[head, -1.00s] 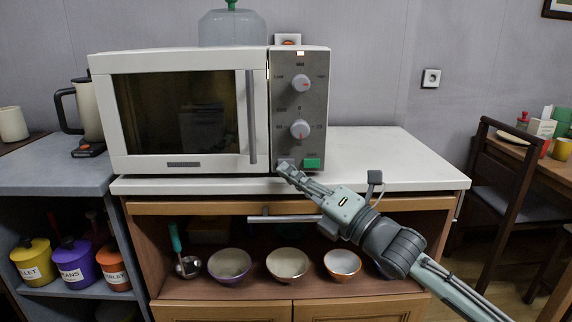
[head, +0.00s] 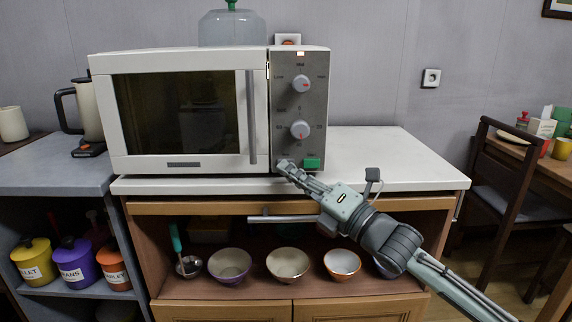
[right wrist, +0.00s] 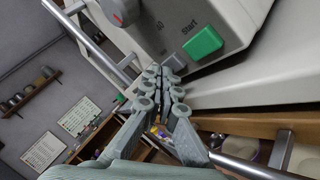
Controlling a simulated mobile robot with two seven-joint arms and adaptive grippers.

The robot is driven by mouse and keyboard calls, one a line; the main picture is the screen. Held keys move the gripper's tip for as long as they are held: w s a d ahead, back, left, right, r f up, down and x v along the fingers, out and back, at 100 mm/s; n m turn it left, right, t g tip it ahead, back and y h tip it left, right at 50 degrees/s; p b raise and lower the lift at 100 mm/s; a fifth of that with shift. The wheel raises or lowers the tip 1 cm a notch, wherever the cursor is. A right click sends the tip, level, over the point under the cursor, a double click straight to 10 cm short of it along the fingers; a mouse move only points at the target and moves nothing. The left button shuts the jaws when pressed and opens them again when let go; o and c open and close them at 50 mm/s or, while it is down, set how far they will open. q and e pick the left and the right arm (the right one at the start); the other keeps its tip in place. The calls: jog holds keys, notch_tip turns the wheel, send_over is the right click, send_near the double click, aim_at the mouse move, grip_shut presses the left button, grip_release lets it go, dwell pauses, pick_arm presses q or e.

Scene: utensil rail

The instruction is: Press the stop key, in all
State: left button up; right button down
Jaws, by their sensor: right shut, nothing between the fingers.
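The white microwave (head: 185,165) stands on the counter, its door shut and its window (head: 175,115) dark. Its grey control panel (head: 314,105) has two knobs and a green Start key (head: 312,163), which also shows in the right wrist view (right wrist: 203,42). My right gripper (head: 283,166) is shut and empty, its tips at the panel's lower left, just left of the Start key. In the right wrist view the fingertips (right wrist: 165,72) are close against the panel and cover the spot beside Start. My left gripper is out of view.
The white counter (head: 395,155) is clear to the right of the microwave. A drawer handle (head: 285,219) sticks out below it. Several bowls (head: 288,264) and a ladle (head: 178,245) are on the shelf underneath. A chair (head: 505,185) stands at right.

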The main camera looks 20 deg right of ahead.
jog(key=shift+w+d, duration=0.1)
jog(key=shift+w, duration=0.2)
dwell(0.4)
jog(key=shift+s, duration=0.1)
jog(key=shift+s+a, duration=0.2)
jog(key=shift+s, duration=0.5)
jog(key=s, duration=0.2)
jog(key=s+a, duration=0.1)
jog(key=s, duration=0.1)
jog(key=shift+s+a, duration=0.2)
jog(key=shift+s, duration=0.2)
dwell(0.6)
